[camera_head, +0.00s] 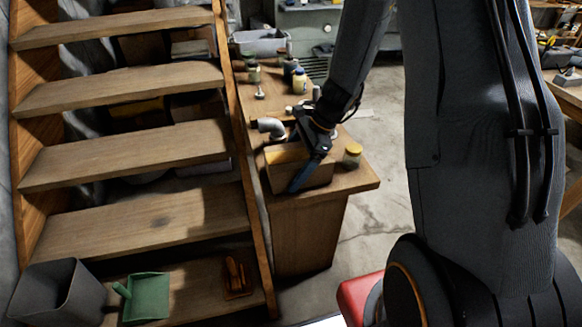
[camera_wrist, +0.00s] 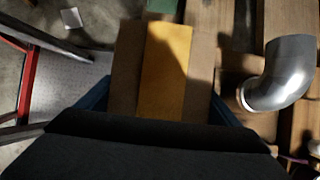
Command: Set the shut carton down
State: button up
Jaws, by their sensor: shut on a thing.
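The shut carton (camera_head: 318,177) is a brown box with a broad yellow-orange strip along its closed top. In the head view it is at the near end of the wooden bench (camera_head: 356,183), close to the front edge. My gripper (camera_head: 306,166) reaches down over it, with one dark finger across its near side. In the wrist view the carton (camera_wrist: 126,62) lies between the two blue finger edges of my gripper (camera_wrist: 163,105), which is shut on it. Its underside is hidden, so I cannot tell whether it touches the bench.
A grey pipe elbow (camera_head: 271,127) lies just behind the carton and is also close at right in the wrist view (camera_wrist: 281,76). A yellow-lidded jar (camera_head: 352,155) stands right of the carton. Bottles (camera_head: 299,82) stand farther back. Wooden stairs (camera_head: 120,150) border the bench at left.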

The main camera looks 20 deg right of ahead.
jog(key=o, duration=1.2)
jog(key=shift+c, duration=0.2)
jog(key=v, duration=1.1)
jog(key=shift+d+r, duration=0.15)
jog(key=shift+r, duration=0.2)
jog(key=shift+s+r, duration=0.2)
jog(key=shift+s, duration=0.05)
jog(key=s+a+n+h, duration=0.1)
jog(key=s+n+h, duration=0.2)
jog(key=s+n, duration=0.5)
jog(key=s+a+r+n+h, duration=0.1)
jog(key=s+n+h, duration=0.2)
jog(key=s+n, duration=0.5)
jog(key=shift+s+a+r+n, duration=0.3)
jog(key=shift+s+n, duration=0.1)
jog(key=shift+n, duration=0.6)
